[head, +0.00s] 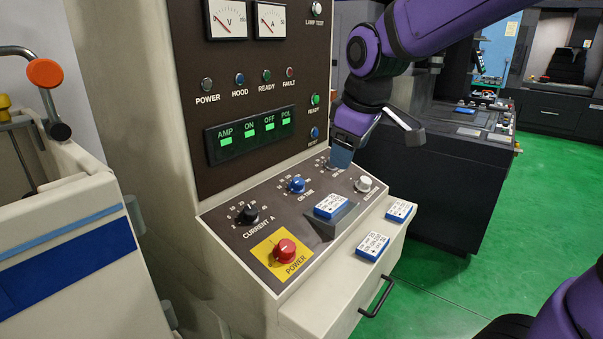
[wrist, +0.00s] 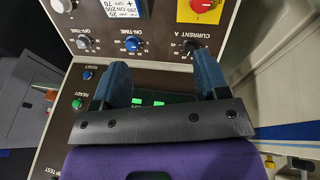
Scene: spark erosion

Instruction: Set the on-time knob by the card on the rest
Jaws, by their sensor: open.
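The on-time knob (head: 297,184) is blue and sits on the sloping panel between the current knob and the off-time position. It also shows in the wrist view (wrist: 133,44), beyond the gap between my fingers; its pointer is too small to read. The card on the rest (head: 331,205) is blue-edged and white, tilted on a dark wedge. In the wrist view the card (wrist: 122,8) is cut by the top edge; it seems to read ON 200 and OFF 70. My gripper (wrist: 162,64) is open and empty. In the head view my gripper (head: 341,160) hangs over the off-time area, right of the on-time knob.
The black current knob (head: 249,214) is at the left and a grey knob (head: 364,184) at the right. A red power knob (head: 285,250) stands on a yellow plate in front. Two more cards, a nearer one (head: 371,246) and a farther one (head: 399,211), lie on the ledge.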

